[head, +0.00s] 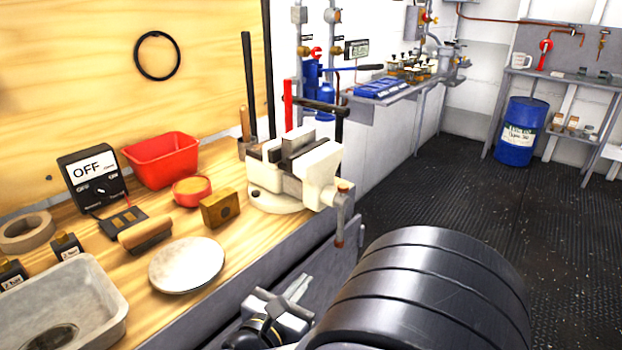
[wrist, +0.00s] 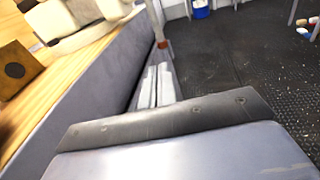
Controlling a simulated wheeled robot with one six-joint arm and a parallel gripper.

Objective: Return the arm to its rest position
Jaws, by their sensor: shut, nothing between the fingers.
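My gripper (wrist: 157,72) shows in the wrist view as two pale fingers side by side, shut with nothing between them. A broad grey part of my own arm fills the bottom of that view. In the head view my gripper (head: 280,305) is low in the middle, beside the bench's front face and below its top. A large dark ribbed cylinder of my arm stands to its right and hides part of the floor.
The wooden bench (head: 122,272) on the left bears a white vise (head: 328,166), a red bin (head: 162,160), a pale disc (head: 187,265) and a grey tray (head: 104,290). A blue drum (head: 520,132) stands far right. The dark floor (head: 430,190) between is clear.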

